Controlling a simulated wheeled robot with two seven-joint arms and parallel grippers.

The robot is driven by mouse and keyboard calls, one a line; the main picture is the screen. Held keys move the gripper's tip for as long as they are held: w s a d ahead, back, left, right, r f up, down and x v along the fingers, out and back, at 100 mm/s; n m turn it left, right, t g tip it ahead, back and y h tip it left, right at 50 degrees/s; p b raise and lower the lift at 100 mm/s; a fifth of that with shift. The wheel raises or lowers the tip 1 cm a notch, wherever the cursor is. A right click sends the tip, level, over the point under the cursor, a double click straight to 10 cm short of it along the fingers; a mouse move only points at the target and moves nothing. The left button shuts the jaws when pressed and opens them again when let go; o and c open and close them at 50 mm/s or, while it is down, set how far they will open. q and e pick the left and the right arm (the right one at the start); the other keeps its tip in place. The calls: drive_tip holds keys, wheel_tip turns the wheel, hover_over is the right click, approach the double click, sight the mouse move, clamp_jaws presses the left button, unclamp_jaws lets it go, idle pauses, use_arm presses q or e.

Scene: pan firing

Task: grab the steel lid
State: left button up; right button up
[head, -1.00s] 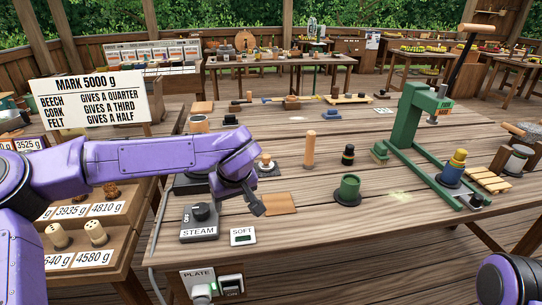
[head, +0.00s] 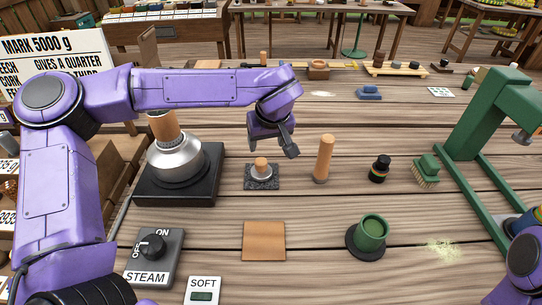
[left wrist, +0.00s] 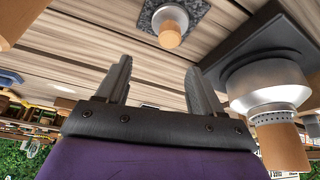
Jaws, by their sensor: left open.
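The steel lid (head: 261,173) is a small silver dome with a wooden knob, resting on a dark speckled square slab (head: 275,184) near the middle of the table. In the left wrist view the lid (left wrist: 170,17) is at the top, its knob towards me. My left gripper (head: 289,147) hangs above the table, just beyond and slightly right of the lid, apart from it. In the left wrist view my left gripper (left wrist: 158,75) shows two spread black fingers with nothing between them. Of my right arm only a purple part shows at the lower right.
A steel steamer (head: 177,160) with a wooden top stands on a black plate (head: 208,190) left of the lid. A wooden peg (head: 323,160) stands close on the right.

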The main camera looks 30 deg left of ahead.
sight(261, 161)
use_arm(q)
drive_tip(key=x, duration=0.3)
drive_tip(key=s+x, duration=0.1)
drive_tip(key=x, duration=0.5)
drive_tip(key=shift+s+a+f, duration=0.3)
drive_tip(key=shift+f, duration=0.2)
drive_tip(key=c, duration=1.1)
